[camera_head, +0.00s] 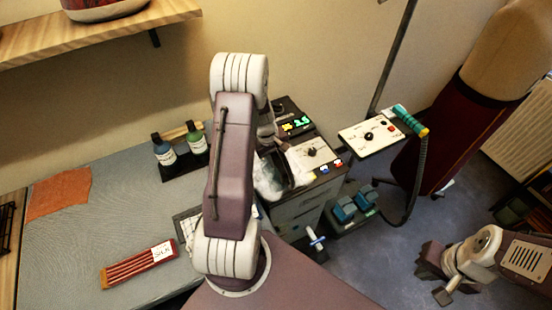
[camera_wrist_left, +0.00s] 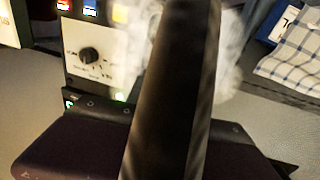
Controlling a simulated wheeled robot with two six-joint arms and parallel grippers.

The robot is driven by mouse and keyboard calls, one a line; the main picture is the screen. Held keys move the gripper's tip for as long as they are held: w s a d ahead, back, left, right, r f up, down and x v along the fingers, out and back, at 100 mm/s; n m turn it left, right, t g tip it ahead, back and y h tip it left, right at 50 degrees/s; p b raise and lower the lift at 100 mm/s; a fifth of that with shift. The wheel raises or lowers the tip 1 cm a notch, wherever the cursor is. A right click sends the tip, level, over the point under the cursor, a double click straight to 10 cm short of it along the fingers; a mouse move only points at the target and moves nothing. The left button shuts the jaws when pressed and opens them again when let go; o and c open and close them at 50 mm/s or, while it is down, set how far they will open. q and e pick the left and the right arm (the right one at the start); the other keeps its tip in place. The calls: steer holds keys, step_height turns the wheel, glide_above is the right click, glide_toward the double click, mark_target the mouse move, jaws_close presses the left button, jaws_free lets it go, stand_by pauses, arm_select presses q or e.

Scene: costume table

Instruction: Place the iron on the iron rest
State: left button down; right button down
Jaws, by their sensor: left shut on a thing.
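My left arm rises in the middle of the head view and bends down behind its own upper link. My left gripper is mostly hidden there. In the left wrist view my left gripper (camera_wrist_left: 170,150) is shut on a long dark bar, seemingly the iron's handle (camera_wrist_left: 178,75). White steam clouds the area around it, and the iron's sole is not visible. A station with a white dial panel (camera_head: 313,153) stands just right of the steam; its dial also shows in the wrist view (camera_wrist_left: 90,56). I cannot make out the iron rest clearly. My right gripper (camera_head: 436,280) hangs low at right, holding nothing visible.
The grey table (camera_head: 70,245) carries an orange cloth (camera_head: 58,192), two bottles (camera_head: 180,150) and a red packet (camera_head: 139,263). A second dial panel (camera_head: 370,134) with a teal-handled tool (camera_head: 409,121) and hose stands to the right. A dress form (camera_head: 480,110) is beyond.

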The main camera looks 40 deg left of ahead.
arm_select(q)
steer(key=shift+f, duration=0.1)
steer(key=c, duration=1.1)
jaws_free()
